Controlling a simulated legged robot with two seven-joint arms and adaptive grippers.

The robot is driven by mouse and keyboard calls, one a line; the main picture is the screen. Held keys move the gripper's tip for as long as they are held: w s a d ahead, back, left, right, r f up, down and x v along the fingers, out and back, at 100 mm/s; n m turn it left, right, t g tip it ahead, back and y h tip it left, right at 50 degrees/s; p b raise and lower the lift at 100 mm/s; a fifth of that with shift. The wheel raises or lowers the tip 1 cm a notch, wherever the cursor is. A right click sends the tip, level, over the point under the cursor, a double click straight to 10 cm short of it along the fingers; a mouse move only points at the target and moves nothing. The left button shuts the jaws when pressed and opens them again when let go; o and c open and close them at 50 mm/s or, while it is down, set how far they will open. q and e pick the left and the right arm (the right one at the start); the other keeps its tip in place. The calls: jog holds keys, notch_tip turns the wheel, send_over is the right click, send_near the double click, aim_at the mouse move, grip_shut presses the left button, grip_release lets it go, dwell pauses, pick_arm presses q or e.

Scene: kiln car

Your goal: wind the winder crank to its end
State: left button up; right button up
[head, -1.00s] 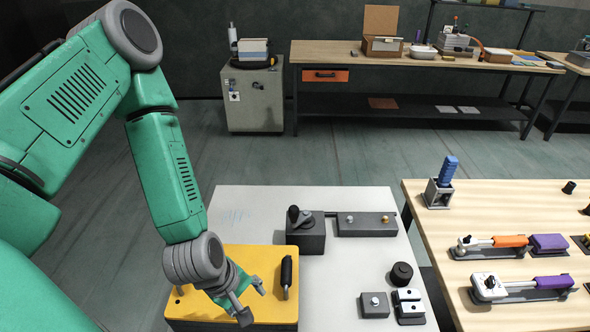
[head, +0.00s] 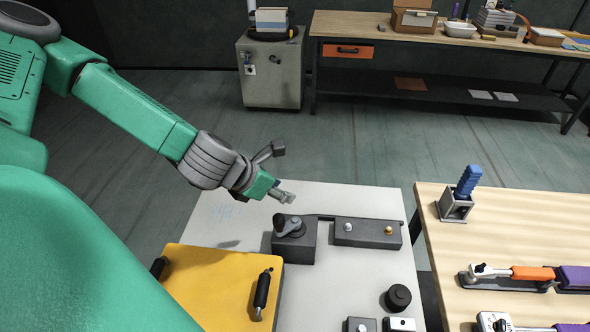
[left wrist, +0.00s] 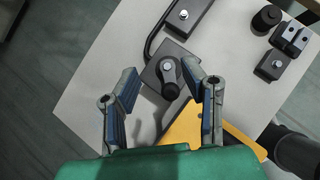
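The winder is a dark grey block (head: 294,244) on the pale table, with a short black crank (head: 287,225) on top. The crank's knob lies toward the left in the head view. My left gripper (head: 281,172) is open and empty, above and behind the winder. In the left wrist view its two fingers (left wrist: 164,92) stand apart, with the crank (left wrist: 170,78) showing between and beyond them. The fingers look clear of the crank. A long grey block (head: 367,233) with two small studs is joined to the winder by a thin rod. My right gripper is not in view.
A yellow panel (head: 215,281) with black handles lies in front of the winder. A black round knob (head: 398,297) and small grey blocks are at the front right. A wooden table (head: 510,220) with tools stands to the right.

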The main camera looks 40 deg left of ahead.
aim_at(278, 216)
pick_arm(q)
jog(key=shift+s+f, duration=0.1)
jog(key=shift+s, duration=0.15)
jog(key=shift+s+a+f+b, duration=0.1)
jog(key=shift+s+f+b, duration=0.2)
jog(key=shift+f, duration=0.2)
jog(key=shift+s+a+f+b, duration=0.1)
jog(key=shift+s+f+b, duration=0.2)
jog(key=shift+f, duration=0.2)
jog(key=f+b, duration=0.1)
jog(key=w+f+b, duration=0.1)
jog(key=f, duration=0.1)
jog(key=shift+s+d+f+b, duration=0.1)
jog(key=shift+s+f+b, duration=0.05)
jog(key=shift+f+b, duration=0.45)
jog(key=shift+s+d+f+b, duration=0.1)
jog(key=shift+s+f+b, duration=0.05)
jog(key=shift+f+b, duration=0.8)
jog(key=shift+w, duration=0.1)
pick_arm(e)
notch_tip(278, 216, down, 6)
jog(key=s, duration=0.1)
pick_arm(q)
jog(key=shift+a+f, duration=0.1)
jog(key=shift+f, duration=0.05)
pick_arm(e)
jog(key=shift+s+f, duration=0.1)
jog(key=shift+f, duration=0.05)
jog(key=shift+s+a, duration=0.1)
